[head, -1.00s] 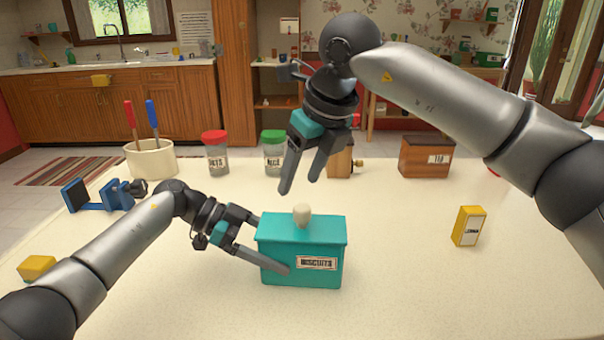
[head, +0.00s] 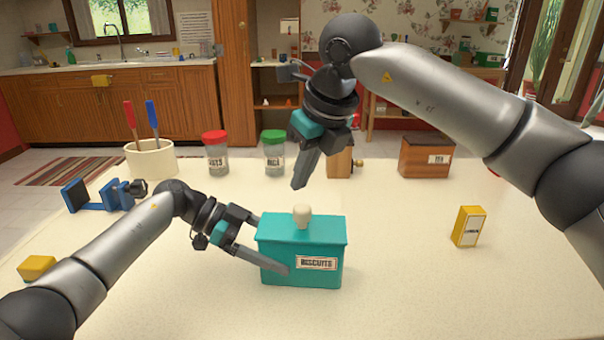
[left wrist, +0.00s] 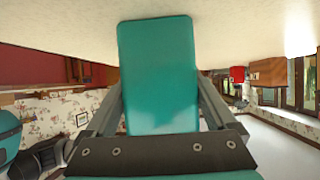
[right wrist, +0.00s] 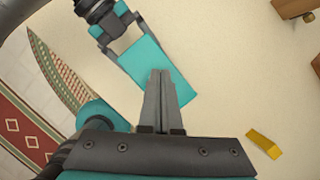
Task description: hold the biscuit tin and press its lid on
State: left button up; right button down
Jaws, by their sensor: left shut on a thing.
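The teal biscuit tin (head: 302,274) stands upright on the table, its label facing the front. Its teal lid (head: 325,230) with a beige knob (head: 302,215) lies level on top; I cannot tell how tightly it sits. My left gripper (head: 266,243) is shut on the tin from the left, one finger across the front and the other mostly hidden behind. In the left wrist view the tin (left wrist: 158,75) is between the fingers. My right gripper (head: 303,174) is above and behind the lid, apart from it. Its fingers (right wrist: 160,82) are together and empty in the right wrist view, hiding the knob.
A yellow box (head: 468,226) stands at the right. A red-lidded jar (head: 217,160), a green-lidded jar (head: 274,160), a wooden box (head: 426,158) and a utensil crock (head: 150,162) line the back. A blue clamp-like thing (head: 104,196) is at the left. The front right is clear.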

aim_at(297, 204)
jog(key=shift+f, duration=0.1)
dwell(0.3)
jog(key=shift+f, duration=1.5)
jog(key=shift+r, duration=0.1)
jog(key=shift+r, duration=3)
pick_arm(q)
jog(key=o, duration=1)
